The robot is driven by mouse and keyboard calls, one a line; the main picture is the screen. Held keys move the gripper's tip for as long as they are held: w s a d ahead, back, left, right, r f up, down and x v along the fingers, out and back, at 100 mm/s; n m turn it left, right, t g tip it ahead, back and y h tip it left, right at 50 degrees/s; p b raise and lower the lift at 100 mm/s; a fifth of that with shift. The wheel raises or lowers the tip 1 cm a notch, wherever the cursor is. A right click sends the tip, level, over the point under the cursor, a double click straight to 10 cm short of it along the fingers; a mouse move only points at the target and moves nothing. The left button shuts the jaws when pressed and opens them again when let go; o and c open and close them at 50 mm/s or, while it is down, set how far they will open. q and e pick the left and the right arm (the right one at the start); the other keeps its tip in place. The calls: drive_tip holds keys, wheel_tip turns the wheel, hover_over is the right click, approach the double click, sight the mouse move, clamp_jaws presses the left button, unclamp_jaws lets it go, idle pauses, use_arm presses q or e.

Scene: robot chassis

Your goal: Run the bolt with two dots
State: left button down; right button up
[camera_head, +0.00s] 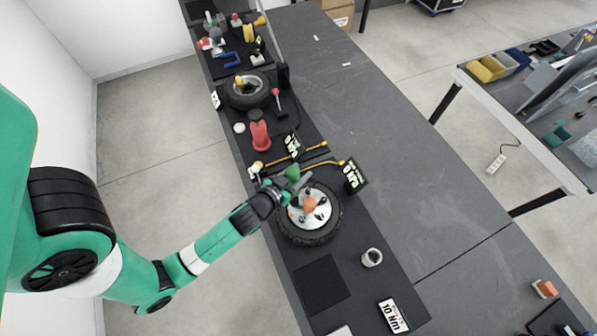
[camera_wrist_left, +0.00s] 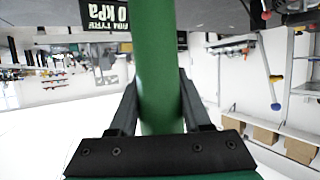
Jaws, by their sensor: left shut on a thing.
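My left gripper (camera_head: 290,186) is over the rear-left edge of the near wheel (camera_head: 336,222). It is shut on a green tool (camera_head: 292,172), of which only a small part shows in the head view. In the left wrist view the tool is a long green cylinder (camera_wrist_left: 155,60) standing between the two dark fingers. The wheel lies flat, with a silver hub (camera_head: 318,216) and an orange-red piece (camera_head: 308,203) at its middle. Small dark bolt spots show on the hub, but I cannot make out any dots. My right gripper is not in view.
A grey ring-shaped cup (camera_head: 371,258) and a "10 Nm" sign (camera_head: 393,316) stand in front of the wheel.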

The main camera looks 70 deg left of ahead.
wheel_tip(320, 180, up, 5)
drive_tip(key=p, duration=0.5)
